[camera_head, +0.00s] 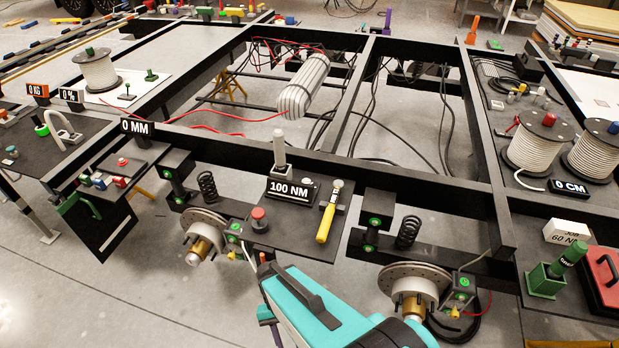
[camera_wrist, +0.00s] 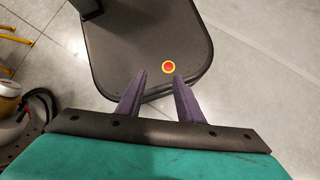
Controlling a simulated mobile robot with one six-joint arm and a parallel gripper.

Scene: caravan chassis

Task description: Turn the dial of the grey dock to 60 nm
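The dock (camera_head: 291,191) stands on a black plate in the middle of the head view, with a display reading 100 NM. A grey upright cylinder (camera_head: 279,150) rises behind the display. A small white card (camera_head: 567,233) at the right reads JOB 60 NM. My gripper (camera_wrist: 159,77) is open and empty in the wrist view, its two purple fingers apart over a dark rounded plate's edge. In the head view my teal arm end is low in the middle, in front of the dock and apart from it. The dock is not seen in the wrist view.
A yellow-handled tool (camera_head: 328,215) lies right of the dock. A red-topped button box (camera_head: 259,219) stands before it. Brake discs (camera_head: 414,281) stick out along the chassis rail. A green dock (camera_head: 545,281) holds a green-handled tool at right.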

